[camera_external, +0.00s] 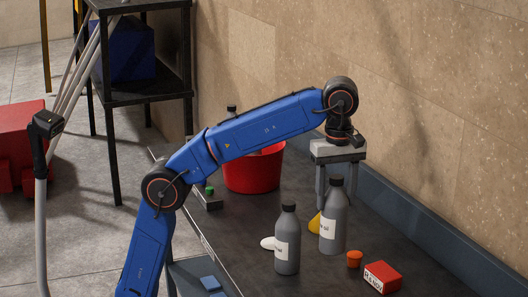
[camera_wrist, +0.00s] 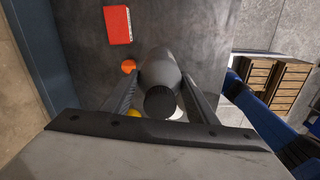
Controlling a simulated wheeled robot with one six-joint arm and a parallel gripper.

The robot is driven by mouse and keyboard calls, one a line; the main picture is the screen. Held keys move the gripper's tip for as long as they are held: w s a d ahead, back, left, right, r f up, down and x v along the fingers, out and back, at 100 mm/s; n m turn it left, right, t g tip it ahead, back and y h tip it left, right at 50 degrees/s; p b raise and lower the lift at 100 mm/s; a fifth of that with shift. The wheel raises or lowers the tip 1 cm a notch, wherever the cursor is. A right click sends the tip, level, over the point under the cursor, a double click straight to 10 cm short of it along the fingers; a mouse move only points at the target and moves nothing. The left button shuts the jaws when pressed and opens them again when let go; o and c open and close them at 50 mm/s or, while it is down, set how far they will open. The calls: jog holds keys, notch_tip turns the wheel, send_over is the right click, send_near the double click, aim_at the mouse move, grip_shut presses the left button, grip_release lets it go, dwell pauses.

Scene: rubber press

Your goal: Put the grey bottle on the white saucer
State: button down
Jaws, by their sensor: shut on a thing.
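Two grey bottles with dark caps and pale labels stand upright in the external view. My gripper (camera_external: 337,187) points down and is shut on the rear grey bottle (camera_external: 334,230), its fingers on either side near the cap. In the wrist view this bottle (camera_wrist: 160,68) sits between the fingers, its cap towards the camera. I cannot tell whether its base touches the table. The front grey bottle (camera_external: 287,255) stands to the left and nearer the camera. The white saucer (camera_external: 267,243) lies just behind the front bottle, partly hidden by it. In the wrist view only a white edge shows near the fingers.
An orange cup (camera_external: 355,259) and a red box (camera_external: 383,277) stand right of the bottles. A yellow object (camera_external: 315,224) is partly hidden behind the held bottle. A red tub (camera_external: 253,174) stands farther back. The wall runs along the right.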

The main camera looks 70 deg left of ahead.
jog(key=s+a, duration=0.3)
jog(key=a, duration=0.9)
jog(key=s+a, duration=0.3)
jog(key=a, duration=0.9)
notch_tip(320, 180, down, 9)
jog(key=shift+f, duration=0.15)
jog(key=shift+d+f, duration=0.1)
jog(key=c, duration=0.7)
grip_release()
notch_tip(320, 180, up, 12)
jog(key=shift+r, duration=0.1)
